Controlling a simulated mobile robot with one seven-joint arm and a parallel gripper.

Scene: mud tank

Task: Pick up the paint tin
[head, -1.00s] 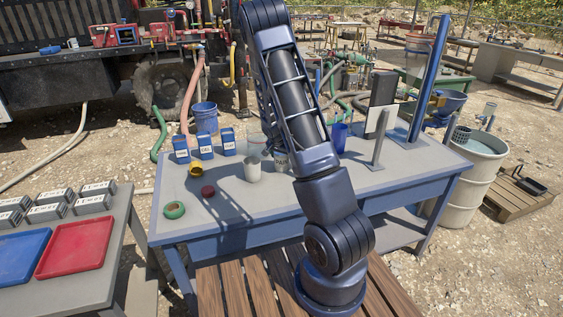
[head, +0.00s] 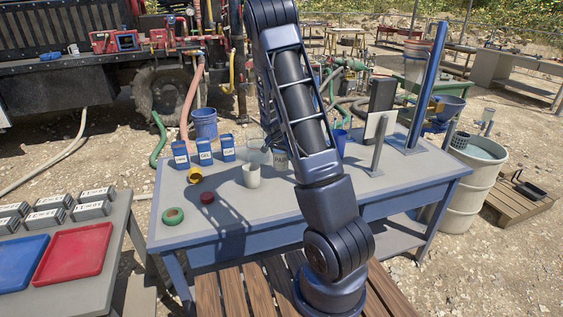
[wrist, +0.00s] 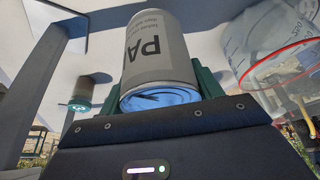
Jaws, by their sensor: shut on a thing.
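The paint tin (wrist: 158,50) is a grey-white cylinder with dark letters starting "PA". In the wrist view it sits between the green fingers of my gripper (wrist: 160,92), which are shut on it. The tin's shiny end rim faces the camera. In the head view a small part of the tin (head: 280,159) shows beside my arm, over the blue-framed table (head: 235,220). My gripper is hidden behind my arm there. I cannot tell whether the tin touches the tabletop.
An upright panel (head: 376,128) stands right.

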